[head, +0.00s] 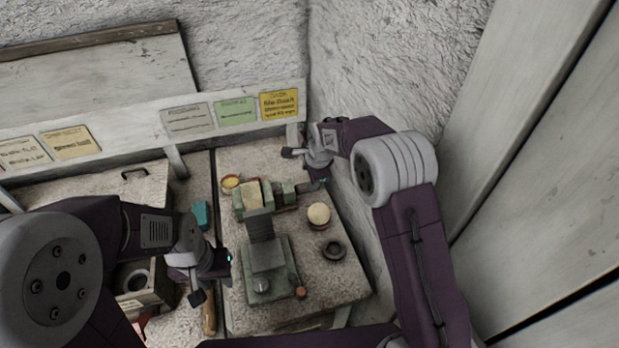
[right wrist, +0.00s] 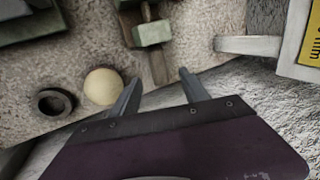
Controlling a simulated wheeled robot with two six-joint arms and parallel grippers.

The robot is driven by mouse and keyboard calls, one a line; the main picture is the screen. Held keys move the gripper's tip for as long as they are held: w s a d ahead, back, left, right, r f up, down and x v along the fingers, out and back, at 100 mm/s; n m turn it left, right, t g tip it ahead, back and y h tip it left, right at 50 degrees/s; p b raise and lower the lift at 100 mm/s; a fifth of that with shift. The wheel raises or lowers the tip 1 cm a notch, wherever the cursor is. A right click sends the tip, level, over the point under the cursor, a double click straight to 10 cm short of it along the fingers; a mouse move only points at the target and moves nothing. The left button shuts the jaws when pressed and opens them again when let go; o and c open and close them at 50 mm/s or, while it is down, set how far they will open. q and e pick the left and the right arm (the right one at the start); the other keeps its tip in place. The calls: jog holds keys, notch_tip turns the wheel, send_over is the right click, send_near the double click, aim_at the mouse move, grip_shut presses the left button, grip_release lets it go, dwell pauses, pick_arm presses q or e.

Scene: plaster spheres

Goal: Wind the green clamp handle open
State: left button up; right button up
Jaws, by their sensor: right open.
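The green clamp (head: 245,207) stands at the back of the speckled bench, with a pale yellowish block (head: 252,194) at it. Its green end (head: 289,193) faces right, towards my right gripper (head: 306,170). In the right wrist view, a green block (right wrist: 152,33) with a short bar (right wrist: 158,66) shows ahead of my right gripper (right wrist: 160,88). My left gripper (head: 212,288) looks open and empty, over the bench's left part.
A cream ball (head: 319,214) and a dark ring (head: 333,250) lie right of the clamp. A green-based device (head: 268,285) with a grey upright plate stands in front. A teal object (head: 200,214) lies left. The rough wall is close on the right.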

aim_at(306, 187)
jog(key=shift+g, duration=0.4)
jog(key=p+x, duration=0.1)
jog(key=x, duration=0.3)
jog(key=p+x, duration=0.1)
jog(key=x, duration=0.3)
jog(key=shift+w+a+f, duration=0.25)
grip_shut()
jog(key=t+b, duration=0.1)
jog(key=b, duration=0.2)
jog(key=f+t+b, duration=0.1)
jog(key=b, duration=0.2)
jog(key=shift+s, duration=0.15)
jog(key=shift+r, duration=0.2)
pick_arm(q)
notch_tip(306, 187, down, 3)
jog(key=shift+f, duration=0.1)
pick_arm(e)
jog(key=shift+r+t, duration=0.25)
jog(key=shift+t, duration=0.05)
